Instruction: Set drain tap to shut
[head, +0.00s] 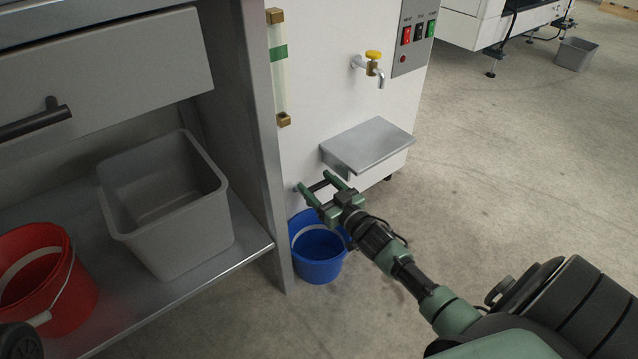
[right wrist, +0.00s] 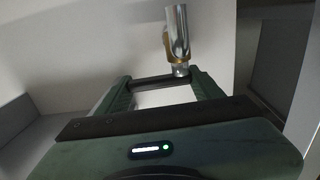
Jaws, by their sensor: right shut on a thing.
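The drain tap sits low on the front of the white machine, above the blue bucket. In the right wrist view its metal pipe (right wrist: 177,38) with a brass-coloured part shows above my fingers. A dark bar, which looks like its lever (right wrist: 160,81), spans between the fingers. My right gripper (head: 323,187) is shut on this lever in the head view, with its two green fingers on either side. The fingers and wrist hide much of the tap body in the head view. My left gripper does not show.
A blue bucket (head: 318,262) stands on the floor below my right gripper. A grey metal ledge (head: 368,146) juts out above it. A yellow-handled tap (head: 372,56) is higher up. A shelf at left holds a grey bin (head: 190,238) and red bucket (head: 75,290).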

